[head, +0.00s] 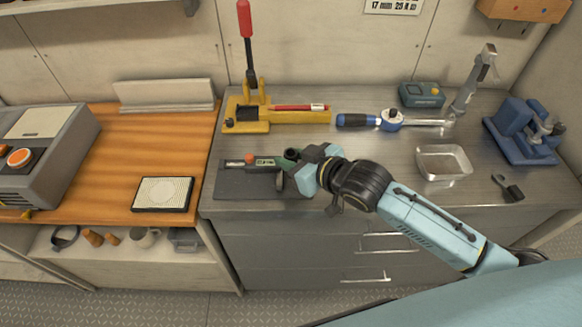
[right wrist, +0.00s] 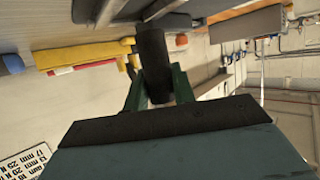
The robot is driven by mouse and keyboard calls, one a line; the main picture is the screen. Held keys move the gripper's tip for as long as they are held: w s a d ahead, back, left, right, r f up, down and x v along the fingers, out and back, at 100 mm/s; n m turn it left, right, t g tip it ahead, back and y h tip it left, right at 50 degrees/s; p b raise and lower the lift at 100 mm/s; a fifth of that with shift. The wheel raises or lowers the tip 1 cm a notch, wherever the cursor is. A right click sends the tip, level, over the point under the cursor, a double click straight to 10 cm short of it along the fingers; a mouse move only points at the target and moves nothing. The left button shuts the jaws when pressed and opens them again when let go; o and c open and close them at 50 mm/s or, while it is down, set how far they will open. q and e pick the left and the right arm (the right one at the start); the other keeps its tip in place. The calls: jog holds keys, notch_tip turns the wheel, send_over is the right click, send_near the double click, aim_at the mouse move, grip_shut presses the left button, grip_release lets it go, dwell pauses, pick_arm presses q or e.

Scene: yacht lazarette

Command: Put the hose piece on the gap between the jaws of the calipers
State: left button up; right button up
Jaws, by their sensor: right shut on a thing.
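My right gripper (head: 296,164) comes in from the right and is shut on the hose piece (head: 291,154), a short black tube. In the right wrist view the hose piece (right wrist: 153,62) sits between the two dark green fingers (right wrist: 158,88). The calipers (head: 264,161), with a small display and an orange part, lie on a dark mat (head: 232,184) on the grey worktop. The gripper and hose piece are at the right end of the calipers and hide part of it. I cannot tell whether the hose piece touches the calipers. My left gripper is not in view.
A speckled pad (head: 163,194) lies on the wooden top at left.

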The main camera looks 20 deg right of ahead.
jog(key=shift+f, duration=1.75)
jog(key=o, duration=1)
jog(key=shift+c, duration=0.2)
jog(key=shift+r, duration=0.2)
jog(key=v, duration=1.2)
